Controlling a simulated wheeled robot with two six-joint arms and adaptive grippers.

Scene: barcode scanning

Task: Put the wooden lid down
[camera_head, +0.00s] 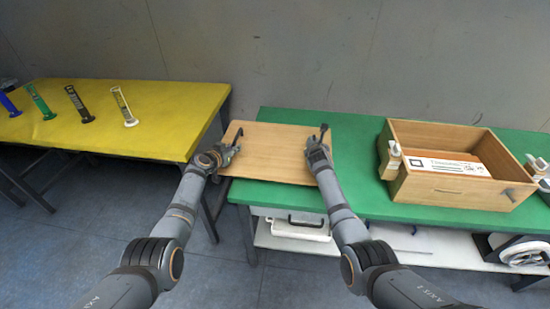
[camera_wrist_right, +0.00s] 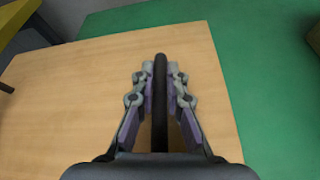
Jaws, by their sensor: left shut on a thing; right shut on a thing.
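The wooden lid (camera_head: 272,150) is a flat light-brown board with a dark handle near each side. It lies at the left end of the green table (camera_head: 350,135), and its left part sticks out past the table's edge. I cannot tell whether it touches the tabletop. My left gripper (camera_head: 233,146) is shut on the lid's left handle. My right gripper (camera_head: 321,140) is shut on its right handle (camera_wrist_right: 160,100), a dark bar between the fingers in the right wrist view. The lid (camera_wrist_right: 75,95) fills much of that view.
An open wooden box (camera_head: 440,190) with a white labelled item inside stands on the green table to the right, with scanner-like devices at its sides. A yellow table (camera_head: 150,110) at left holds several coloured bottles. Green tabletop is clear between lid and box.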

